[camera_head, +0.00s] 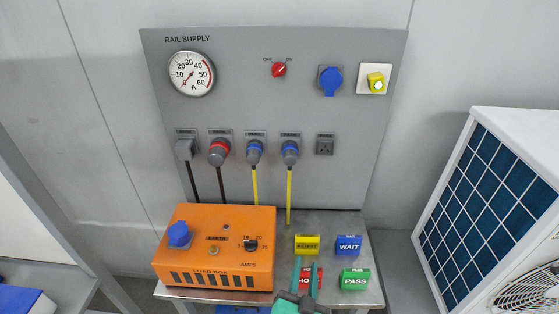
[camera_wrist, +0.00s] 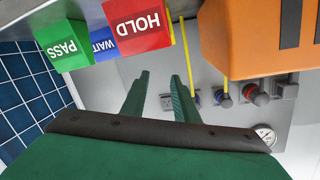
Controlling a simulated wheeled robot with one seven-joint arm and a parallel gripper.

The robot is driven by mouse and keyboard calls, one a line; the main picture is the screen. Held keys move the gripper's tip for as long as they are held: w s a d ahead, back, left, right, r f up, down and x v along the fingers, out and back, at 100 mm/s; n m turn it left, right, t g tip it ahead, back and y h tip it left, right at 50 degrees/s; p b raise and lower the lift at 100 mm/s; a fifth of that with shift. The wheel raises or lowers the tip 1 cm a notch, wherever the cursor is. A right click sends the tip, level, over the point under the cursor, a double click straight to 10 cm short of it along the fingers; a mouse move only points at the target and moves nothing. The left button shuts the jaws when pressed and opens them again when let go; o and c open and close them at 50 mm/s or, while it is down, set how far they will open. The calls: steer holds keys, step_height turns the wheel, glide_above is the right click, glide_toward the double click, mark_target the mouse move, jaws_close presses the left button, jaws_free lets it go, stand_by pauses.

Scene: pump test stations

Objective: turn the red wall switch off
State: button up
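The red wall switch (camera_head: 279,69) is a small round knob high on the grey RAIL SUPPLY panel (camera_head: 230,110), between OFF on its left and ON on its right. Its pointer seems to lean up and right, towards ON. My gripper (camera_head: 306,262) is low in the head view, in front of the bench and well below the switch. In the wrist view my gripper (camera_wrist: 160,76) has two green fingers apart with nothing between them. I cannot make out the switch in the wrist view.
An orange load box (camera_head: 215,250) stands on the bench left of my gripper. The red HOLD block (camera_head: 316,278), green PASS block (camera_head: 355,280) and blue WAIT block (camera_head: 349,245) are close by. Plugs with yellow cables (camera_head: 289,195) hang below the switch.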

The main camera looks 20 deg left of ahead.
steer(key=w+a+r, duration=0.4)
steer(key=w+r, duration=0.4)
steer(key=m+t+y, duration=0.1)
steer(key=m+y, duration=0.2)
glide_toward(278, 73)
steer(key=x, duration=0.8)
steer(key=shift+w+d+r, duration=0.1)
steer(key=shift+w, duration=0.15)
steer(key=shift+w+a, duration=0.15)
steer(key=shift+a, duration=0.15)
steer(key=shift+d, duration=0.3)
steer(key=shift+c, duration=0.3)
steer(key=shift+a, duration=0.15)
jaws_close()
